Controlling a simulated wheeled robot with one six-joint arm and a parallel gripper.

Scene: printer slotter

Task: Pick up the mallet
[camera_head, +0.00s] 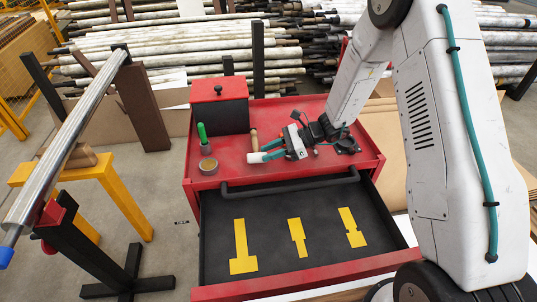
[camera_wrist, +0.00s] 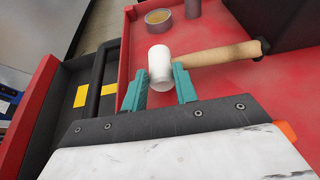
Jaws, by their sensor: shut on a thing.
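The mallet has a white head (camera_wrist: 160,66) and a wooden handle (camera_wrist: 220,54) in the wrist view. In the head view the handle (camera_head: 254,140) points to the back of the red cart top, with the white head (camera_head: 256,157) at its near end. My gripper (camera_wrist: 162,82) has its teal fingers on both sides of the head and is shut on it. In the head view my gripper (camera_head: 266,151) reaches in from the right, low over the cart top. I cannot tell whether the mallet still touches the surface.
A small round tin (camera_head: 208,166) and a green-handled tool (camera_head: 202,134) stand left of the mallet. A red-lidded box (camera_head: 219,107) stands behind. The open drawer (camera_head: 272,215) in front holds yellow tool-shaped marks. A metal roller (camera_head: 75,130) lies on stands at left.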

